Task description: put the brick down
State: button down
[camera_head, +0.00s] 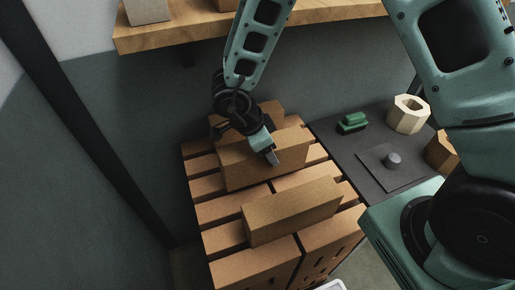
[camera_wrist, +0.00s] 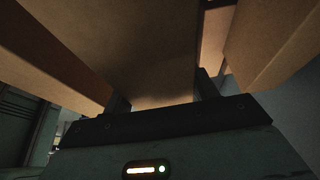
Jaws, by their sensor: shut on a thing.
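My gripper (camera_head: 268,153) is shut on a tan brick (camera_head: 238,168), the middle of three long bricks over a slatted tan stack (camera_head: 222,210). In the wrist view the held brick (camera_wrist: 145,45) fills the space between the two dark fingers (camera_wrist: 160,97). Its underside is hidden, so I cannot tell whether it touches the slats. A second brick (camera_head: 290,212) lies in front of it on the slats. A third brick (camera_head: 270,112) is behind, partly hidden by my wrist.
A dark table (camera_head: 345,158) to the right holds a green block (camera_head: 352,122), a pale hexagonal nut-like ring (camera_head: 408,114) and a plate with a grey knob (camera_head: 392,160). A wooden shelf (camera_head: 165,38) overhangs the back. A dark post (camera_head: 85,125) stands left.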

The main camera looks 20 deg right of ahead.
jog(key=shift+d+r, duration=0.15)
jog(key=shift+d, duration=0.35)
jog(key=shift+d+f, duration=0.1)
jog(key=shift+f, duration=1.7)
jog(key=shift+f, duration=0.15)
jog(key=shift+c, duration=2.2)
grip_release()
